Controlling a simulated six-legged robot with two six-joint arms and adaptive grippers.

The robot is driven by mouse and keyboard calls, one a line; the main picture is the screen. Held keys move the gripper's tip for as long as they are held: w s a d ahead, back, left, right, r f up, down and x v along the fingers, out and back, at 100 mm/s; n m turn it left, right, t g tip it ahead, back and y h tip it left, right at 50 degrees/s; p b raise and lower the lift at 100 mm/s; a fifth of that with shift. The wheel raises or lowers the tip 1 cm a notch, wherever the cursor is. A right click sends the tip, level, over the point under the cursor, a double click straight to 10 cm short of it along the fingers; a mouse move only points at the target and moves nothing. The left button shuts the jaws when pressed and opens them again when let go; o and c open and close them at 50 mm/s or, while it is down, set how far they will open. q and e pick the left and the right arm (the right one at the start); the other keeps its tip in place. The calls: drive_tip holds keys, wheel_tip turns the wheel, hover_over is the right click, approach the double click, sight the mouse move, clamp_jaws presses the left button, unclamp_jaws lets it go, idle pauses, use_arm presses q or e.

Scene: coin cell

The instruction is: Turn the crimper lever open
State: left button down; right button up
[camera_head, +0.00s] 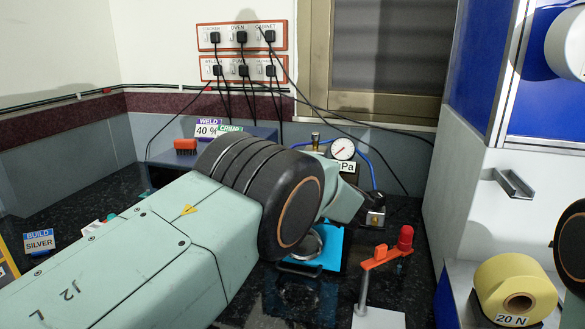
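An orange-red bar with an upright red knob (405,238) stands right of centre; it looks like a lever, but I cannot tell for certain that it is the crimper's. A bright blue plate (329,250) is left of it, partly hidden by my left arm. A green sign reading CRIMP (229,128) shows above my arm at the back, partly covered. My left arm fills the left and middle of the view and reaches toward the blue plate. My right gripper is not seen.
A pressure gauge (342,149) with blue tubing stands at the back. Power sockets (241,37) with hanging black cables are on the wall. A yellow roll marked 20 N (490,285) is at the lower right. Dark counter shows between the blue plate and the knobbed bar.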

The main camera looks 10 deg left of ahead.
use_arm(q)
drive_tip(key=c, duration=1.3)
unclamp_jaws()
drive_tip(key=shift+w+a+f, duration=0.1)
drive_tip(key=shift+w, duration=0.05)
drive_tip(key=shift+o, duration=0.4)
